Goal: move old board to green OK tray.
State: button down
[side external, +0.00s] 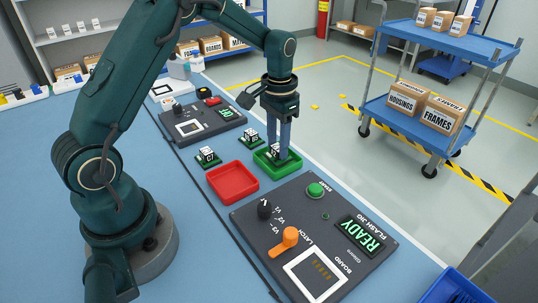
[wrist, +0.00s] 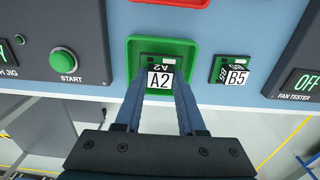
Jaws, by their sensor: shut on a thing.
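A board with a white label reading A2 (wrist: 160,78) is between the fingertips of my gripper (wrist: 160,95). In the wrist view it lies within the outline of the green tray (wrist: 162,40), inside its rim. In the side view my gripper (side external: 279,152) points straight down into the green tray (side external: 280,173), with the board (side external: 271,156) low at the tray floor. The fingers are shut on the board. I cannot tell whether the board touches the tray floor.
A red tray (side external: 232,183) sits beside the green one. Two more labelled boards (side external: 208,155) (side external: 250,139) stand nearby; one reads B5 (wrist: 232,72). The flash jig (side external: 315,240) shows READY, its socket empty. The fan tester (wrist: 300,85) reads OFF.

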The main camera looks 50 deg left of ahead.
jog(key=shift+f, duration=0.35)
jog(key=shift+c, duration=2.1)
grip_release()
jog(key=shift+r, duration=2.6)
